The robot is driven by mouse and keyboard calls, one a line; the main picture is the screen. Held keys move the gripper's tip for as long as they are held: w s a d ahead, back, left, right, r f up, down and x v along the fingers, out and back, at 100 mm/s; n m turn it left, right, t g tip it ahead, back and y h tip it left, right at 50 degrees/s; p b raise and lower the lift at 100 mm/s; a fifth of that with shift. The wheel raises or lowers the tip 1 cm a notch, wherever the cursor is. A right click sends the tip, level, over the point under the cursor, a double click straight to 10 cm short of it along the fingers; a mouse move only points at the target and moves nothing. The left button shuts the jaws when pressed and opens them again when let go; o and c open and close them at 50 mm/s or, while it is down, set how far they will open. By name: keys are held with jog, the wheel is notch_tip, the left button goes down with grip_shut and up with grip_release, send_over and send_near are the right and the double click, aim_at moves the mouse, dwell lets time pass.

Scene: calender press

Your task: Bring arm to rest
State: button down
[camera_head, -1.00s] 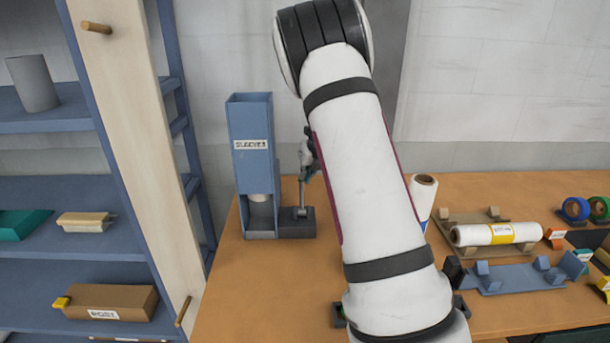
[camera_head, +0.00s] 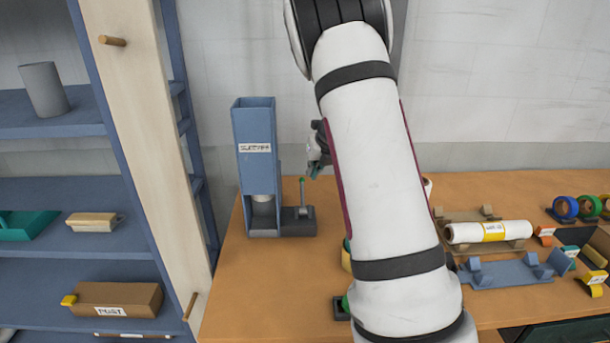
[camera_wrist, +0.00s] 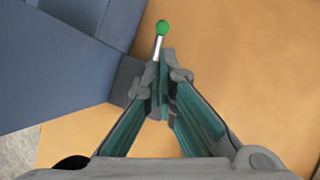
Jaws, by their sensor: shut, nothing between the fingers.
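My gripper (camera_wrist: 163,98) is shut with nothing between its fingertips. In the wrist view it points down above the orange tabletop, and the green-tipped lever (camera_wrist: 161,32) shows just beyond the fingertips. In the head view my gripper (camera_head: 317,168) is partly hidden behind my white arm. It is above and right of the lever (camera_head: 302,195) and looks apart from it. The lever stands upright on a dark base beside the blue sleeve dispenser (camera_head: 256,175). A pale cylinder (camera_head: 262,209) shows in the dispenser's lower opening.
A blue shelf unit (camera_head: 60,190) with a wooden upright (camera_head: 140,130) stands at the left. A white roll (camera_head: 490,231) on a wooden cradle, a blue cradle (camera_head: 510,272) and tape rolls (camera_head: 565,207) lie at the right. The front-left tabletop (camera_head: 255,290) is clear.

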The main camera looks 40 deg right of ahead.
notch_tip(320, 180, up, 8)
jog(key=d, duration=0.2)
jog(key=shift+s+b, duration=0.3)
jog(key=shift+s, duration=0.05)
